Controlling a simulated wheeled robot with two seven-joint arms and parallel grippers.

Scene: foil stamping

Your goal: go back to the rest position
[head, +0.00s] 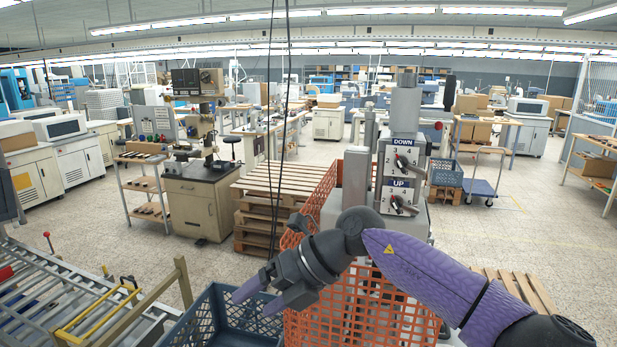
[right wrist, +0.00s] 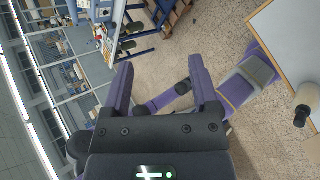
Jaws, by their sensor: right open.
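My right gripper (head: 258,297) reaches in from the right in the head view, with its purple and grey arm in front of the orange mesh. Its fingers point left, over the blue crate (head: 205,322). In the right wrist view the two fingers of the right gripper (right wrist: 160,82) stand apart with nothing between them. Beyond them that view shows floor and part of my own purple arm. My left gripper is not in the head view.
A grey machine (head: 403,110) with UP and DOWN dials stands behind my right arm. Orange mesh (head: 365,312) surrounds its front. A roller conveyor (head: 45,300) is at the lower left, with wooden pallets (head: 275,190) behind the crate. Open floor (head: 95,235) lies left of the pallets.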

